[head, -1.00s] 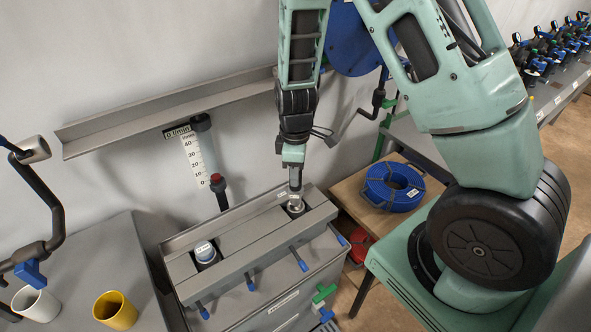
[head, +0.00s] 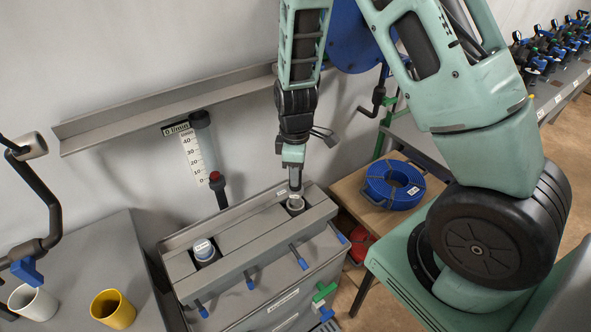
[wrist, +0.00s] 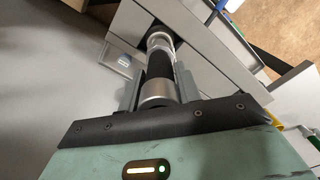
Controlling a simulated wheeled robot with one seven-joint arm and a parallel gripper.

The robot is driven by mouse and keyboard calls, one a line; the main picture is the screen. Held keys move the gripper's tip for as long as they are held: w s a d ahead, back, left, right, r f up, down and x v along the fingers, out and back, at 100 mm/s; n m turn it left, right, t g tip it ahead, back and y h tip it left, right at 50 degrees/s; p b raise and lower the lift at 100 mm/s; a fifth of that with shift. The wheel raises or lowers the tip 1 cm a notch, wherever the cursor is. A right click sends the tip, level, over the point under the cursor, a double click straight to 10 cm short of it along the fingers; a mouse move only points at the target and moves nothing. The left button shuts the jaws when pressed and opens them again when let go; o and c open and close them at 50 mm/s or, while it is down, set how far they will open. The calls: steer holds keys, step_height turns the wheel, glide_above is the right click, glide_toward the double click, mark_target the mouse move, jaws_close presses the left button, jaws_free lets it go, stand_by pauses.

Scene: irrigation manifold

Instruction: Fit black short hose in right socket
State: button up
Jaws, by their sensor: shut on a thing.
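The short black hose (wrist: 160,65) has silver ends and shows in the wrist view between the two fingers of my gripper (wrist: 158,88). My gripper is shut on it. In the head view my gripper (head: 295,181) points down over the right socket (head: 296,205) of the grey manifold (head: 240,252). The hose's far silver end is at the socket opening. I cannot tell how deep it sits.
Several blue-tipped levers (head: 299,258) stick out of the manifold's front. A flow gauge (head: 205,150) and a shelf rail (head: 160,105) are on the wall behind. A blue hose coil (head: 394,184) lies on the wooden table to the right. White (head: 33,304) and yellow (head: 113,309) cups stand left.

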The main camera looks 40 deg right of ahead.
steer(key=shift+f, duration=0.25)
stand_by(0.3)
steer(key=shift+f+b, duration=0.35)
steer(key=shift+b, duration=0.15)
steer(key=shift+f, duration=0.15)
stand_by(0.3)
steer(key=shift+f+b, duration=0.4)
steer(key=shift+b, duration=0.05)
steer(key=shift+f+b, duration=0.7)
steer(key=shift+f, duration=0.15)
stand_by(0.7)
steer(key=o, duration=1.4)
steer(key=shift+c, duration=0.2)
